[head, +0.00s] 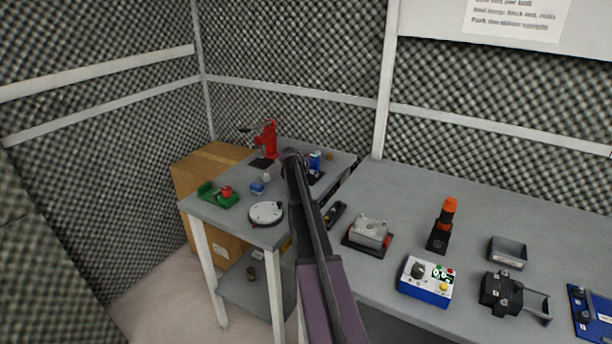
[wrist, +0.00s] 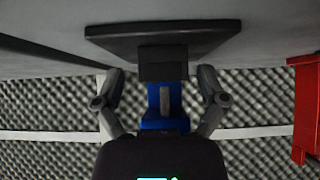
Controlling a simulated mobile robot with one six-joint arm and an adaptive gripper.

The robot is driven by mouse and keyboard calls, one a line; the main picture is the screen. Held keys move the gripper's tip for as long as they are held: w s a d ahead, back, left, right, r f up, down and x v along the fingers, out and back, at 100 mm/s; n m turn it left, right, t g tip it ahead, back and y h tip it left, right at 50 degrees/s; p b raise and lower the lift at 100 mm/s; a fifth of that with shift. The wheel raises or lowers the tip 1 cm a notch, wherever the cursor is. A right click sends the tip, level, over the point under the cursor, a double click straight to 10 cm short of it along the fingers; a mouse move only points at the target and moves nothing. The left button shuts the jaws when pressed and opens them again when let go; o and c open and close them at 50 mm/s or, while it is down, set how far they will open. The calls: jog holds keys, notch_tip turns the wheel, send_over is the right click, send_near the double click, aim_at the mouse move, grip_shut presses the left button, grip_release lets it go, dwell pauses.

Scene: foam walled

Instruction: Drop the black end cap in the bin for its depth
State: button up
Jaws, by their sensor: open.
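My gripper (wrist: 162,80) is open in the wrist view, with one finger on each side of a blue upright device (wrist: 155,108). A black block (wrist: 163,63) stands between the fingertips, in front of a black base plate (wrist: 115,35); I cannot tell whether this block is the end cap. The fingers look apart from it. In the head view the blue device (head: 315,160) stands on the back table, partly hidden by my arm. A small grey open tray (head: 508,252) with a label is on the right bench; I cannot tell whether it is a bin for depth.
A red press-like device (head: 267,140) stands behind my gripper. A green tray with a red part (head: 218,196), a blue block (head: 257,188) and a white round dial (head: 266,213) lie left of my arm. A blue control box (head: 426,281) and an orange-topped post (head: 445,222) stand right.

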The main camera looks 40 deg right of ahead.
jog(key=c, duration=1.2)
jog(key=shift+a, duration=0.1)
jog(key=shift+s+a, duration=0.3)
jog(key=shift+a, duration=0.5)
jog(key=shift+s+a, duration=0.25)
jog(key=shift+a, duration=0.55)
jog(key=o, duration=1.2)
